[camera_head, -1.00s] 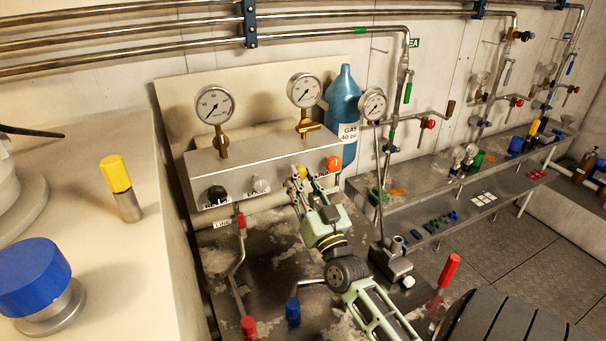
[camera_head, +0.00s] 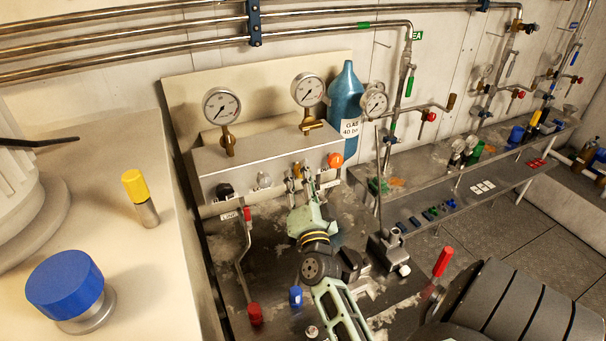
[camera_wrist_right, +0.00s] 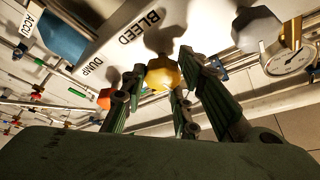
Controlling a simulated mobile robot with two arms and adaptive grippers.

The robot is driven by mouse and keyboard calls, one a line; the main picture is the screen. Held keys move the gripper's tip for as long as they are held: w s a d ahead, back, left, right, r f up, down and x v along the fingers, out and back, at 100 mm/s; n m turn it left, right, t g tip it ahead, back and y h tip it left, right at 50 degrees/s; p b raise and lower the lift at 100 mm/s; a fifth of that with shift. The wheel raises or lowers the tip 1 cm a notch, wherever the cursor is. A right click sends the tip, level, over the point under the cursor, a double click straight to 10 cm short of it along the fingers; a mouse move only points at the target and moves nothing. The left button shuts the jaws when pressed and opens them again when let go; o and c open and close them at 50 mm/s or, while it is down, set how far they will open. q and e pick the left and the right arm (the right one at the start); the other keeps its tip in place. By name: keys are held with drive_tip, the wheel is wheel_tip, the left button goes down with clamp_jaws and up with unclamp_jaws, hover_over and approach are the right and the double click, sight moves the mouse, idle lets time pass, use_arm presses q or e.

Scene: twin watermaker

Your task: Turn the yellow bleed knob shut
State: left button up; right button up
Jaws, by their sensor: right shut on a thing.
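The yellow bleed knob (camera_wrist_right: 163,76) is in the middle of the right wrist view, below the word BLEED on the panel. My right gripper (camera_wrist_right: 152,92) has its green-and-grey fingers on both sides of the knob and is shut on it. In the head view my right gripper (camera_head: 299,174) reaches up to the front of the grey panel (camera_head: 262,153), between a grey knob (camera_head: 264,180) and an orange knob (camera_head: 336,160). There the fingers largely hide the yellow knob. My left gripper is not in view.
A black knob (camera_head: 225,190) is at the panel's left. Gauges (camera_head: 221,106) stand on top, and a blue gas bottle (camera_head: 345,95) is behind. A red-handled lever (camera_head: 255,314) and a blue cap (camera_head: 295,296) are on the bench left of my right arm.

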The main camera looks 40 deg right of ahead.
drive_tip(key=shift+s+d+m, duration=0.1)
drive_tip(key=shift+d+m, duration=0.05)
drive_tip(key=shift+m, duration=0.15)
drive_tip(key=o, duration=0.7)
drive_tip(key=shift+o, duration=1.4)
drive_tip(key=shift+d+f, duration=0.1)
drive_tip(key=shift+d, duration=0.05)
drive_tip(key=v, duration=1.2)
